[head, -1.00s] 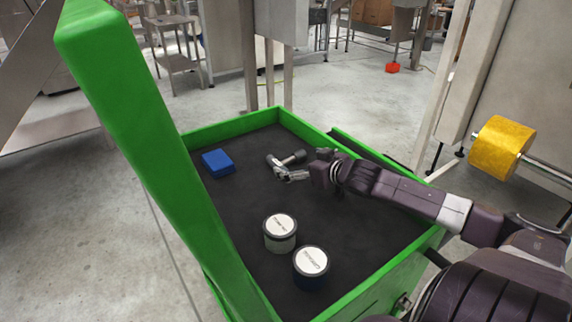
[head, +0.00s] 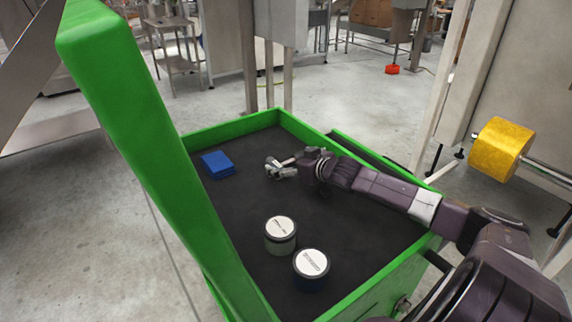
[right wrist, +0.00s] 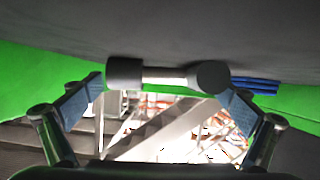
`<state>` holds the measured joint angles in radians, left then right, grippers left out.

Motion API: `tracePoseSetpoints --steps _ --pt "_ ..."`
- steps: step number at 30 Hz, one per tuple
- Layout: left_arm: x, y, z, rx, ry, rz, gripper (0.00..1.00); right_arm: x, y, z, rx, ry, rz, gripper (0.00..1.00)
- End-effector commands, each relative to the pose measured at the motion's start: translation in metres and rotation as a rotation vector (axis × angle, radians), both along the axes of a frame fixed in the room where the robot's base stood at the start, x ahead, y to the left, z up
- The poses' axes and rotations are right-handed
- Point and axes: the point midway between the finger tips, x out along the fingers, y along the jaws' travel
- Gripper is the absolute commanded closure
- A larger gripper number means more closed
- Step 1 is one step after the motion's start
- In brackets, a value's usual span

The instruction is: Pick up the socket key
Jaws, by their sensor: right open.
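The socket key (right wrist: 165,76) shows in the right wrist view as a pale metal shaft with a dark cylinder at one end and a dark rounded head at the other. It lies on the cart's black mat and crosses between the fingertips. In the head view my right gripper (head: 280,170) covers much of it. That gripper also shows in the right wrist view (right wrist: 162,90), open, with one finger towards each end of the key and not closed on it. My left gripper is not in view.
A tall green panel stands at left. A yellow roller (head: 500,146) is at right.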

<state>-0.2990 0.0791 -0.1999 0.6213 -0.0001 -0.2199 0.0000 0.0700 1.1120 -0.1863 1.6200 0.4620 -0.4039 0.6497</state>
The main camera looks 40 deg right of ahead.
Motion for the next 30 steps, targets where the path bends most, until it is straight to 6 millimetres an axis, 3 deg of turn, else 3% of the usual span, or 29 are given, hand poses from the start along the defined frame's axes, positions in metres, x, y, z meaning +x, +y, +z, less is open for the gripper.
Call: tracePoseSetpoints --steps 8,21,30 --pt "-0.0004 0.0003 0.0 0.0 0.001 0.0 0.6 0.0009 -0.0003 -0.0006 0.0 0.0 0.0 0.0" --pt "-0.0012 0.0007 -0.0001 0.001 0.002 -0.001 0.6 0.0008 -0.0003 -0.0004 0.0 0.0 0.0 0.48" --pt "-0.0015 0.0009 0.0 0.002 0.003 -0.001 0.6 0.0012 -0.0005 0.0034 -0.001 -0.002 0.0 0.48"
